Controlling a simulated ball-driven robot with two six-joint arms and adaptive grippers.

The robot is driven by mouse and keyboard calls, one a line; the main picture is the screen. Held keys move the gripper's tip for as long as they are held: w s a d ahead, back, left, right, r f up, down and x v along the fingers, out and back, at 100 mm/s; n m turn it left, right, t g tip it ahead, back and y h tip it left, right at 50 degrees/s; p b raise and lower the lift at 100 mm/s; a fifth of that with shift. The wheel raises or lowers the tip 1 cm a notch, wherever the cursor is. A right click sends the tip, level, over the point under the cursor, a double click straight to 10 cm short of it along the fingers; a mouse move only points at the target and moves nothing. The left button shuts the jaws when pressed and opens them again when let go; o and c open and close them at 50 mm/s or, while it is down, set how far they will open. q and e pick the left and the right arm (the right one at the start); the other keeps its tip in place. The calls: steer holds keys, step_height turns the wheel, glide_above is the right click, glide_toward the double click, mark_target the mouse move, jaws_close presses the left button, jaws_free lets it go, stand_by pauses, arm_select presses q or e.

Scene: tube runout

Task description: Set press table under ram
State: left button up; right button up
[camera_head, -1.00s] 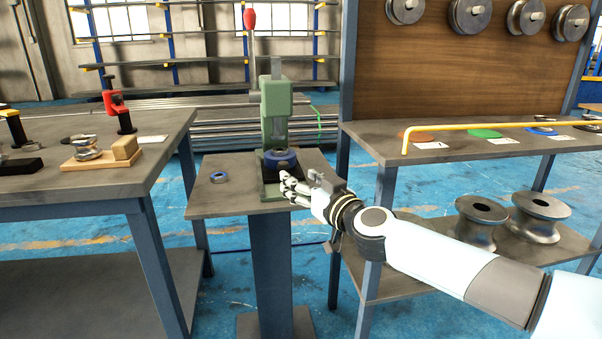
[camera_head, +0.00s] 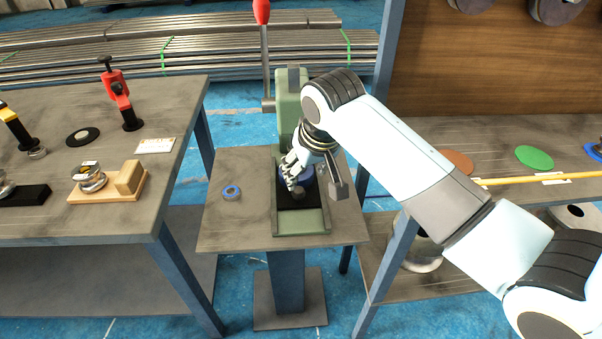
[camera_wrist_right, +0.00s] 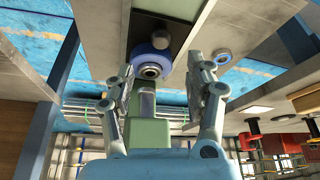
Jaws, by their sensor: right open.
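The green press (camera_head: 287,100) with a red-knobbed lever (camera_head: 262,12) stands on a grey-topped pedestal (camera_head: 225,215). A round blue piece (camera_head: 309,178) sits on the press base, partly hidden by my right gripper (camera_head: 292,176). In the right wrist view the blue piece (camera_wrist_right: 150,60) has a round metal centre, in line with the press column (camera_wrist_right: 148,132). My right gripper (camera_wrist_right: 160,72) is open there, its fingers on either side of the blue piece; I cannot tell whether they touch it. A dark gap shows in the press base in front of it. My left gripper is not in view.
A small blue ring (camera_head: 232,193) lies on the pedestal, left of the press. A workbench (camera_head: 195,100) with a red clamp (camera_head: 117,90) and a wooden block (camera_head: 128,178) stands left. A shelf with a yellow rod (camera_head: 530,180) stands right, below my right arm.

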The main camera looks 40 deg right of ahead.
mark_target(299, 190)
steer(key=b+x, duration=0.1)
steer(key=x, duration=0.8)
steer(key=shift+w+f, duration=0.15)
steer(key=shift+f, duration=0.1)
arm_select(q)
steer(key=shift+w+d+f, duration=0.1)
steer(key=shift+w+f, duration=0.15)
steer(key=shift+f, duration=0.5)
arm_select(e)
steer(key=shift+c, duration=0.4)
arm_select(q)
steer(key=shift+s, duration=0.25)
arm_select(e)
jaws_close()
